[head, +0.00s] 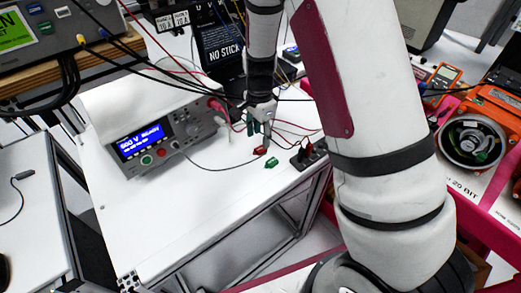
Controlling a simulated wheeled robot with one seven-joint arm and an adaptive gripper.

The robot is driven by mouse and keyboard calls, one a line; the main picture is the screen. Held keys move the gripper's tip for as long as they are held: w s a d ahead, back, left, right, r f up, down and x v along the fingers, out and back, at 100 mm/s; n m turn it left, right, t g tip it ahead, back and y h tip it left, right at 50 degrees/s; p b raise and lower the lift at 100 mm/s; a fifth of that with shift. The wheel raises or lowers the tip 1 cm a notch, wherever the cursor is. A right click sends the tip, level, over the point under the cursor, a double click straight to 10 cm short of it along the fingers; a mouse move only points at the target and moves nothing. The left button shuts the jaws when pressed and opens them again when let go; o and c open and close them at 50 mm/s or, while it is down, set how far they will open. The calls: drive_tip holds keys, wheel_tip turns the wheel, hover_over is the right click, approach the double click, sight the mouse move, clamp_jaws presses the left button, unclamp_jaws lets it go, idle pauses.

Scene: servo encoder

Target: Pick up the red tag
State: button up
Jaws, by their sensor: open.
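A small red tag (259,151) lies on the white bench top (215,213) in the head view, near the middle of the picture. My gripper (262,137) points down just above and behind the tag. It is open, and nothing shows held between its fingers. The fingers are small in this view, and I cannot tell how high they are above the tag or whether they touch it.
A green tag (271,163) lies close to the right of the red tag. A bench instrument (150,143) with a lit blue display stands to the left. A black block with red plugs (308,156) sits to the right. Cables cross behind. The bench's front is clear.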

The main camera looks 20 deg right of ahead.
sight(259, 149)
drive_tip(key=shift+a+f, duration=0.1)
drive_tip(key=shift+f, duration=2.55)
drive_tip(key=c, duration=0.9)
